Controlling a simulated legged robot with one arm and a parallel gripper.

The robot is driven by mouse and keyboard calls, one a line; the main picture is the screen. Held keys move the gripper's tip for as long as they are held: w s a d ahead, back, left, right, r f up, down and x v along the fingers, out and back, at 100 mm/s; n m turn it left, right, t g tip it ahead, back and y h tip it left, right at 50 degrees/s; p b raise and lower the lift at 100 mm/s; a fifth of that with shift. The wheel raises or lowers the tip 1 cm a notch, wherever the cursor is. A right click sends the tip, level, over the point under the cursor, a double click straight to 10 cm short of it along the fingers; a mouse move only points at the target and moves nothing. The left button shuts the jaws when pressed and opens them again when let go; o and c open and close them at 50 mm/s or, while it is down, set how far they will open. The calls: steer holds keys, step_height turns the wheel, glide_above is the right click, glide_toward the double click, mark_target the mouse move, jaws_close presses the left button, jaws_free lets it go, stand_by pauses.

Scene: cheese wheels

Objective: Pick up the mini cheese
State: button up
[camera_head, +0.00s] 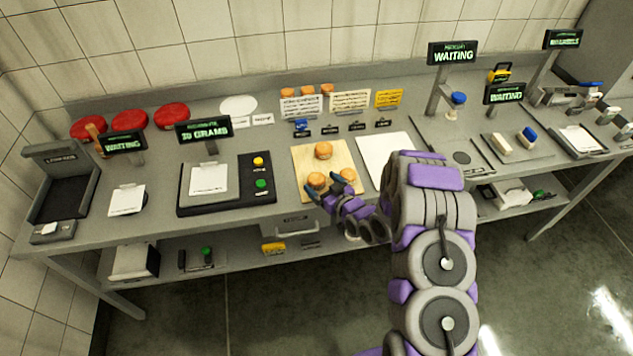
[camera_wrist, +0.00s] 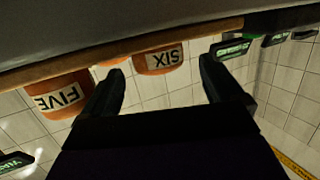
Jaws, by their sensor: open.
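Small orange mini cheeses sit on a light wooden board (camera_head: 345,157): one at the back (camera_head: 323,151), one at the front left (camera_head: 317,180) and one at the front right (camera_head: 348,174). My gripper (camera_head: 342,190) is low at the board's front edge, close to the front two. The wrist view looks upside down. There my gripper (camera_wrist: 160,80) is open, with nothing between its fingers. A cheese labelled SIX (camera_wrist: 158,61) lies beyond the gap between the fingertips. A cheese labelled FIVE (camera_wrist: 62,97) is left of the left finger. Part of another orange cheese shows between them.
A white sheet (camera_head: 388,158) lies right of the board. A black scale station (camera_head: 228,182) with yellow and green buttons stands to the left. Red wheels (camera_head: 130,120) and several small orange cheeses (camera_head: 307,91) are at the back. A shelf runs below the counter.

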mark_target(313, 176)
steer(key=shift+w+a+f, duration=0.2)
steer(key=shift+w+a, duration=0.15)
steer(key=shift+a, duration=0.2)
steer(key=w+a, duration=0.1)
steer(key=w+f, duration=0.1)
steer(key=w, duration=0.1)
steer(key=shift+a+f+b, duration=0.2)
steer(key=shift+a+b, duration=0.15)
steer(key=shift+b, duration=0.05)
steer(key=shift+w+a, duration=0.35)
steer(key=shift+w, duration=0.05)
steer(key=shift+c, duration=0.3)
steer(key=c, duration=1)
